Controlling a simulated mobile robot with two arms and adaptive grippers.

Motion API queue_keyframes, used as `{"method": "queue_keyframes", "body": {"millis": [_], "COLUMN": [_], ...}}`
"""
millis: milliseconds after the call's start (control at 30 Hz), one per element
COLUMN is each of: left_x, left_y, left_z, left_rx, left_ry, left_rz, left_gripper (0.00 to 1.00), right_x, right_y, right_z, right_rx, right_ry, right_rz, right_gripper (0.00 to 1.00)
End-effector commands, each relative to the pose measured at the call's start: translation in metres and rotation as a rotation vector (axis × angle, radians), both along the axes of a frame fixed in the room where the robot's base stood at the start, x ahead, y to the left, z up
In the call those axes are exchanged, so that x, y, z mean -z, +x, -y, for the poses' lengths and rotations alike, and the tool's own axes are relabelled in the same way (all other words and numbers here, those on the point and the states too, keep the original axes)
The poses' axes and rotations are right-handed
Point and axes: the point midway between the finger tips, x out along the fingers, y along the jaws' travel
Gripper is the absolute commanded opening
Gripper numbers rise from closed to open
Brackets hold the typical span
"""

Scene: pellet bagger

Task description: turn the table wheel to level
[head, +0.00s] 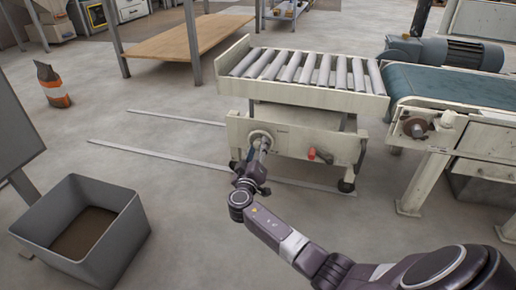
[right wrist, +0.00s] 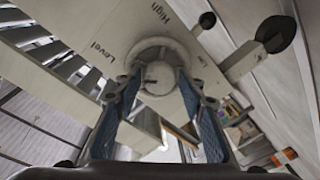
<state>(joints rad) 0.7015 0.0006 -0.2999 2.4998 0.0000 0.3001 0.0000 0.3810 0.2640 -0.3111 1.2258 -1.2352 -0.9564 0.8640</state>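The table wheel (head: 260,138) is a pale round knob on the front panel of the roller table (head: 238,131). In the right wrist view the wheel (right wrist: 161,52) is close ahead, with "Level", "High" and a partly hidden third label printed around it. My right gripper (head: 258,152) is at the wheel, its fingers pointing at the panel. In the right wrist view the right gripper (right wrist: 159,82) is open, its two blue-grey fingers apart on either side of the wheel's hub. I cannot tell whether they touch it. My left gripper is not in view.
A red-knobbed lever (head: 312,154) sticks out right of the wheel. A belt conveyor (head: 445,86) adjoins the table at right. Floor rails (head: 160,153) run left from the table; the floor between is clear.

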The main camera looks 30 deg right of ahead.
Motion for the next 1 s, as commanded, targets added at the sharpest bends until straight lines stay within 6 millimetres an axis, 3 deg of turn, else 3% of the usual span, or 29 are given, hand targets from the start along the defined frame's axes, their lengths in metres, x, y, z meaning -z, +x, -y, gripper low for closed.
{"method": "queue_keyframes", "body": {"millis": [267,700,1000], "left_x": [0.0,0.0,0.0], "left_y": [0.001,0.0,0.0], "left_z": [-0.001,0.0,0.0], "left_rx": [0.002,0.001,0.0], "left_ry": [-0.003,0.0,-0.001], "left_rz": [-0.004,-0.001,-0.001], "left_gripper": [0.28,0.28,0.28], "right_x": [0.0,0.0,-0.001], "right_y": [-0.004,-0.049,-0.054], "right_z": [-0.004,-0.047,-0.052], "right_rx": [-0.001,0.0,0.0], "right_ry": [0.001,0.002,0.0], "right_rz": [0.001,0.0,0.0], "right_gripper": [0.37,0.37,0.37]}}
